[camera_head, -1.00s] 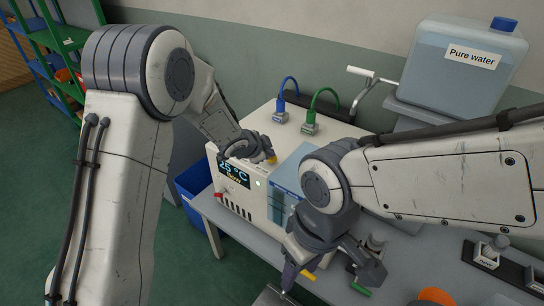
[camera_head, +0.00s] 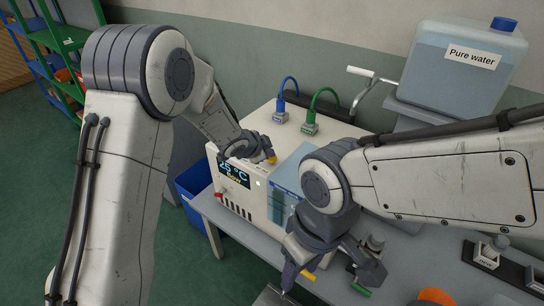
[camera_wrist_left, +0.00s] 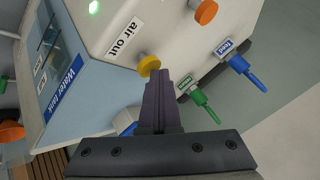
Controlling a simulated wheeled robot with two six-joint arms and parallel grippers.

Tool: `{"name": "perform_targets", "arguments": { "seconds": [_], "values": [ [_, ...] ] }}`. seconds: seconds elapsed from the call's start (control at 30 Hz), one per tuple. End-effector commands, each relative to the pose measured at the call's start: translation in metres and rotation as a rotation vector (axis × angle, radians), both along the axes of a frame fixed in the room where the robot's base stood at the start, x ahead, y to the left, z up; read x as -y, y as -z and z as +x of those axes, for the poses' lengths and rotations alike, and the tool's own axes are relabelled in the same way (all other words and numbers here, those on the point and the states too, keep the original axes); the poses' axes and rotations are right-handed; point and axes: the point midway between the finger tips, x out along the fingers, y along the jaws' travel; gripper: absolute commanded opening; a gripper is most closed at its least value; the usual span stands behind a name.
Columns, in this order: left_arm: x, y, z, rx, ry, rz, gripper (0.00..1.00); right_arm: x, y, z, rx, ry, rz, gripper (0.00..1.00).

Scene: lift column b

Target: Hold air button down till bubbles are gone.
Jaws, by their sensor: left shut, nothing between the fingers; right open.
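A cream box-shaped unit (camera_head: 262,134) stands on the bench, its display (camera_head: 233,174) reading 25 °C with a line below. Its yellow air button (camera_wrist_left: 148,65), beside the "air out" label (camera_wrist_left: 124,37), shows in the left wrist view; a bit of it shows in the head view (camera_head: 272,160). My left gripper (camera_wrist_left: 160,76) is shut and empty, its tips at the button's edge. I cannot tell whether they touch or press it. The water tank (camera_wrist_left: 75,65) has a narrow window (camera_wrist_left: 50,38); I cannot make out bubbles. My right gripper (camera_head: 331,278) is open at the bench's front.
Blue (camera_head: 281,115) and green (camera_head: 310,128) hose connectors stand on top of the unit, with an orange knob (camera_wrist_left: 206,12) near the button. A pure water container (camera_head: 462,68) stands at the back right. A blue bin (camera_head: 193,191) is left of the bench.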

Motion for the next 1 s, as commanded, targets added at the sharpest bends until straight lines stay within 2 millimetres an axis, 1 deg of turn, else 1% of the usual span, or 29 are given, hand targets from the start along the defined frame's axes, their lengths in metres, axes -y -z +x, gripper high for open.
{"name": "perform_targets", "arguments": {
  "seconds": [0.27, 0.57, 0.87, 1.0],
  "values": [
    [0.000, -0.002, 0.000, -0.001, 0.000, 0.001, 0.00, 0.000, -0.003, 0.000, 0.000, 0.000, 0.000, 0.55],
    [0.000, -0.018, 0.000, -0.001, 0.000, 0.001, 0.00, 0.000, -0.019, 0.000, 0.000, 0.000, 0.000, 0.55],
    [0.000, -0.017, 0.000, 0.000, 0.000, 0.000, 0.00, 0.000, -0.018, 0.000, 0.000, 0.000, 0.000, 0.55],
    [0.000, -0.022, 0.000, 0.000, 0.000, 0.000, 0.00, 0.000, -0.023, 0.000, 0.000, 0.000, 0.000, 0.55]
  ]
}}
